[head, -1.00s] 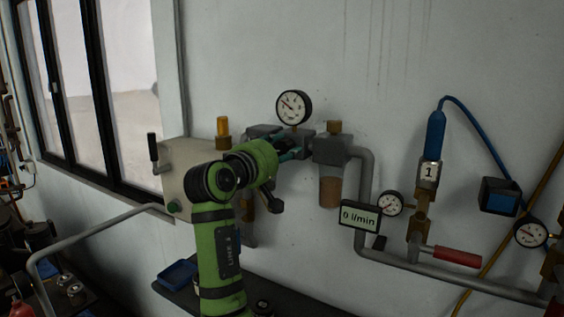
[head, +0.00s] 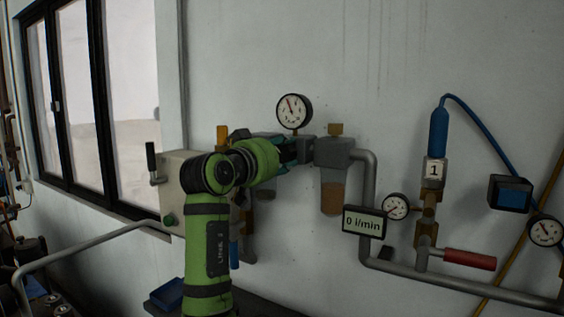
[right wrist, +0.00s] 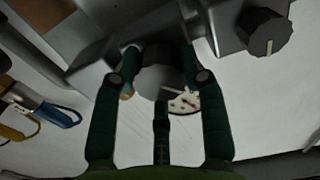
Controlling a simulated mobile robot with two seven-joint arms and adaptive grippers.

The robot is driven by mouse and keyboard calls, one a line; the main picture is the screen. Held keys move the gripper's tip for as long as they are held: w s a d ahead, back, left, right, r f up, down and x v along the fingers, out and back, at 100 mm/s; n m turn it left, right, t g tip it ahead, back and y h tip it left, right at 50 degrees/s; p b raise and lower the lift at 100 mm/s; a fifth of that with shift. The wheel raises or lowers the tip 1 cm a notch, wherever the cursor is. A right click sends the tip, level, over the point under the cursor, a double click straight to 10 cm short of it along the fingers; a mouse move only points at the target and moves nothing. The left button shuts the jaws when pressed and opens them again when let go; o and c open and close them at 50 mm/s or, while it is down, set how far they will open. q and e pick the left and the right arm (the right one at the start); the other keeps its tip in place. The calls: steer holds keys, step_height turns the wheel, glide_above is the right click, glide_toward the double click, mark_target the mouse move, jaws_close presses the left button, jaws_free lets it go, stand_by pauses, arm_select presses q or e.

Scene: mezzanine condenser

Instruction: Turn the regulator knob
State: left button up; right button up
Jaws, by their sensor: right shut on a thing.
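The regulator knob (right wrist: 160,82) is a dark round knob in the middle of the right wrist view. My right gripper (right wrist: 160,68) is shut on it, with teal fingers on both sides. In the head view my right gripper (head: 285,155) is at the regulator, left of and below the round gauge (head: 294,111), and my green arm and gripper hide the knob. The gauge needle points up and slightly left. Part of the gauge face also shows behind the knob in the right wrist view (right wrist: 184,103). My left gripper is not in view.
A second dark knob with a white mark (right wrist: 265,31) is close by. A filter bowl (head: 332,197), a display reading 0 l/min (head: 364,222) and a red-handled valve (head: 468,259) sit to the right. A grey box with a lever (head: 172,172) is left of my arm.

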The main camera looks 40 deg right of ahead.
steer(key=m, duration=0.2)
steer(key=m+b, duration=0.1)
steer(key=shift+r+m, duration=0.2)
steer(key=shift+m, duration=0.2)
steer(key=shift+s+m+b, duration=0.1)
steer(key=shift+m+b, duration=0.65)
steer(key=shift+m, duration=1.25)
steer(key=o, duration=1.1)
steer(key=shift+o, duration=0.2)
steer(key=shift+f, duration=0.1)
